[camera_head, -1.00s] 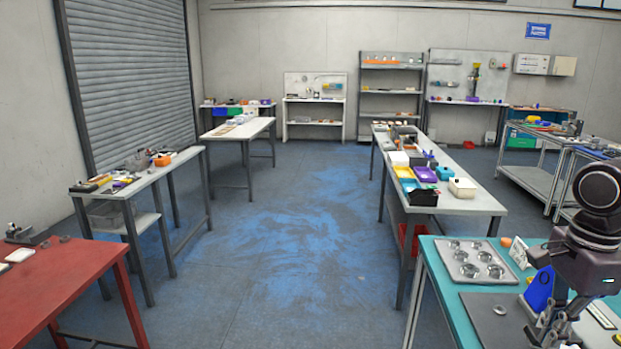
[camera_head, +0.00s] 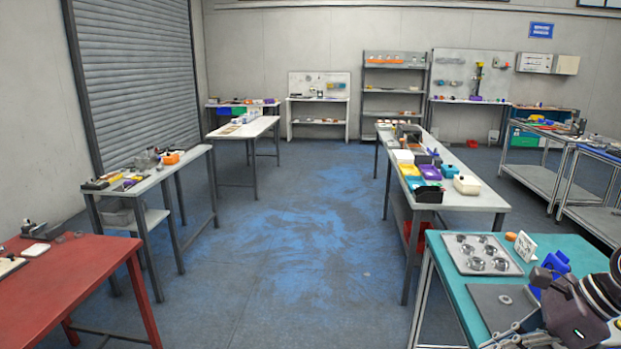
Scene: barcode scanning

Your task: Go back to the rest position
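My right arm enters at the lower right corner, over the teal-topped table (camera_head: 455,283). Its gripper (camera_head: 512,335) is low at the bottom edge of the view, near a grey plate (camera_head: 490,300) on that table. The fingers are partly cut off and small, so I cannot tell whether they are open or shut. A blue object (camera_head: 552,264) stands just behind the arm, partly hidden by it. My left gripper is not in view.
A metal tray with round cups (camera_head: 462,262) and a white card (camera_head: 525,246) are on the teal table. A long grey table (camera_head: 470,203) stands beyond it. A red table (camera_head: 85,290) is at lower left. The blue-grey floor (camera_head: 290,250) between is clear.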

